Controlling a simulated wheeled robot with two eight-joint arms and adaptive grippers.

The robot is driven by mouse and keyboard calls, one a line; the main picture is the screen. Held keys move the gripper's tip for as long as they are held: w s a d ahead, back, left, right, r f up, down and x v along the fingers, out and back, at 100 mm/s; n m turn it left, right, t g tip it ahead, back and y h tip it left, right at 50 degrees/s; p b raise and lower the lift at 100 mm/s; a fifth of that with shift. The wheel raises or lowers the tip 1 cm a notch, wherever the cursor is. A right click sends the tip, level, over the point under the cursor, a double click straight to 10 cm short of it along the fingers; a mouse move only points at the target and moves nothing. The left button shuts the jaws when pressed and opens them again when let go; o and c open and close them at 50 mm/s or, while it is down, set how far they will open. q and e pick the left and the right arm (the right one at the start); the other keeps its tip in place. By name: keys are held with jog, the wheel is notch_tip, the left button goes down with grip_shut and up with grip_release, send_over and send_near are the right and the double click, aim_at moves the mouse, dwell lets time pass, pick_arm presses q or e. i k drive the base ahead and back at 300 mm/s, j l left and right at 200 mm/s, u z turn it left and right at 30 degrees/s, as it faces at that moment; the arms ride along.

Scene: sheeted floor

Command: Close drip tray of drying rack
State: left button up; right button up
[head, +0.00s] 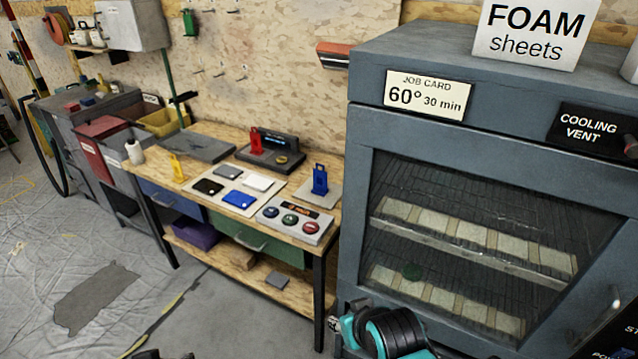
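A grey drying cabinet (430,75) stands at the right, its glass-fronted door shut. Behind the glass are an upper rack (480,250) and a lower rack with rows of pale sheets, and a small dark green round spot shows near the lower rack. I cannot make out a drip tray; the cabinet's lower part is cut off by the frame. A teal and black part of my arm (395,335) is in front of the cabinet at the bottom edge, with no fingertips visible on it. Small dark shapes at the bottom left edge may belong to my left gripper; they are too cut off to tell.
A wooden workbench (215,140) left of the cabinet holds coloured cards, a button box (295,220) and red, yellow and blue tags. Grey carts and bins stand farther left. The sheeted floor (50,230) at the left is mostly clear, with a dark patch.

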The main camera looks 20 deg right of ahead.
aim_at(181, 142)
jog(key=i+j+u, duration=0.1)
jog(key=i+u, duration=0.2)
jog(key=i, duration=1.8)
